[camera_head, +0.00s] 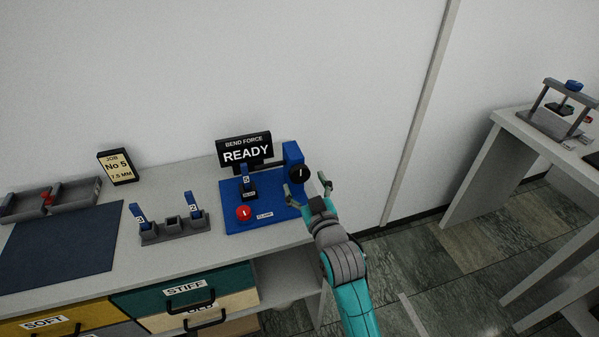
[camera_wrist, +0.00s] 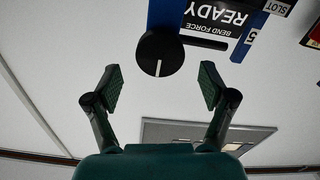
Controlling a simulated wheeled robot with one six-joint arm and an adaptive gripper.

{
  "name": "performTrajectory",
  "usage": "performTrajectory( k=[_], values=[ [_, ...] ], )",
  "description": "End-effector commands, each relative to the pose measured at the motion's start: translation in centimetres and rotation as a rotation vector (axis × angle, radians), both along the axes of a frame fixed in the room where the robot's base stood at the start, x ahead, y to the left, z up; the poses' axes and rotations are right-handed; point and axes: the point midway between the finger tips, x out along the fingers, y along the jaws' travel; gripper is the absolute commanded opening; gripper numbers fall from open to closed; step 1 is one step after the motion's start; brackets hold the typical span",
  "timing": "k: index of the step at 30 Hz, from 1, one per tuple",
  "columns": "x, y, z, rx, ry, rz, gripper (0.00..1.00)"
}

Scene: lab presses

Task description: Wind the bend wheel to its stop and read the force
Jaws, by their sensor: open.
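The bend wheel is a black round knob (camera_head: 299,174) with a white line, on a blue upright post (camera_head: 292,153) at the right of the blue bend tester base (camera_head: 239,225). The wrist view, which is upside down, shows the wheel (camera_wrist: 160,54) centred just beyond my fingertips, its line pointing down in the picture. My gripper (camera_head: 307,187) is open and empty, its fingers apart on either side of the wheel's line. The force display (camera_head: 246,150) reads "BEND FORCE READY". A blue strip marked 5 (camera_head: 246,178) stands upright in the tester's slot.
A red button (camera_head: 244,213) sits on the base's front. A grey rack (camera_head: 175,229) holds blue strips 3 and 2, with an empty middle slot. A job card (camera_head: 117,167) reads "No 5, 7.5 MM". A dark mat (camera_head: 60,246), divided tray and labelled drawers lie left.

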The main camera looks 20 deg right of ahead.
Motion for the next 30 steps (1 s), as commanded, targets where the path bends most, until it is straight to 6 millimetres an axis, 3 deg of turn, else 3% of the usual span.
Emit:
performTrajectory(
  k=[9,21,22,29,30],
  values=[
    [4.0,0.0,0.0,0.000,0.000,0.000,0.82],
    [4.7,0.0,0.0,0.000,0.000,0.000,0.82],
    [4.7,0.0,0.0,0.000,0.000,0.000,0.80],
    [4.7,0.0,0.0,0.000,0.000,0.000,0.22],
    [4.7,0.0,0.0,0.000,0.000,0.000,0.22]
  ],
)
